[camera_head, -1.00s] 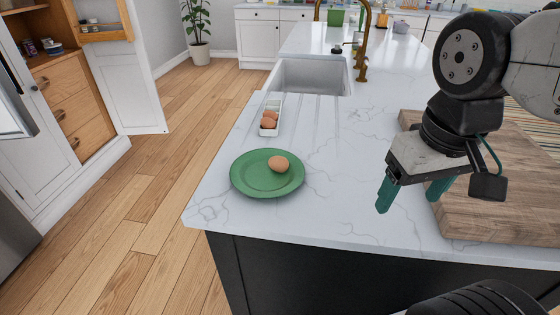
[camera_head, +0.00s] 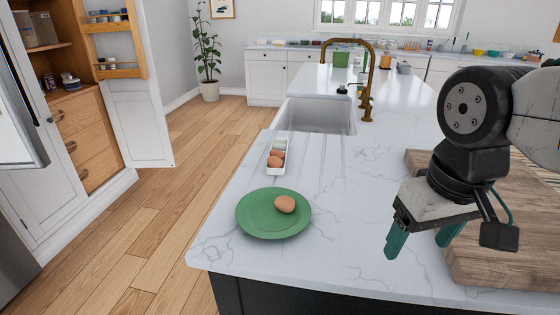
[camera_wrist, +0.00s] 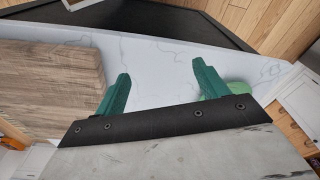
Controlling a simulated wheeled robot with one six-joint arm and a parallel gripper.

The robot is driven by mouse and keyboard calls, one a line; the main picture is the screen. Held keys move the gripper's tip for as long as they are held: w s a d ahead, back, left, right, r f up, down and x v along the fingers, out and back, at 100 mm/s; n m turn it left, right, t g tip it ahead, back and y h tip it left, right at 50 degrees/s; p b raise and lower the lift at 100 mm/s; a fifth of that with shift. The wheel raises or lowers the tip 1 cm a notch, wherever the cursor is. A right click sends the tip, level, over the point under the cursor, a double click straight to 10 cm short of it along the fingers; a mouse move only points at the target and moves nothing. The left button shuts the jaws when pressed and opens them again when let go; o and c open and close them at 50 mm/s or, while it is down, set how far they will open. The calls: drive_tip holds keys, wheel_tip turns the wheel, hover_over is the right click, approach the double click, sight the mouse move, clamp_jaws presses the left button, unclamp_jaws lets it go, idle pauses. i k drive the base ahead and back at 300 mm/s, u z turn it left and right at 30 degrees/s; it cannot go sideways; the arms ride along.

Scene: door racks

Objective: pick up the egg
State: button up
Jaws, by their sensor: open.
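A brown egg (camera_head: 285,204) lies on a green plate (camera_head: 262,228) near the left front edge of the white marble counter. Two more brown eggs (camera_head: 276,160) sit in a small white tray (camera_head: 279,145) behind the plate. My gripper (camera_head: 422,240) is open and empty, to the right of the plate and apart from it, with its teal fingers pointing down. In the wrist view my gripper (camera_wrist: 160,85) shows both fingers spread. A sliver of the green plate (camera_wrist: 240,90) shows behind the right finger there; no egg is visible in that view.
A thick wooden board (camera_head: 475,258) lies on the counter just right of and behind my gripper. A sink (camera_head: 318,116) with a brass faucet (camera_head: 367,85) is farther back. The marble between plate and gripper is clear.

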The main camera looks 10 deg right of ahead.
sight(285, 204)
drive_tip(key=z, duration=0.8)
drive_tip(key=k, duration=0.85)
drive_tip(key=u, duration=0.8)
drive_tip(key=i, duration=1)
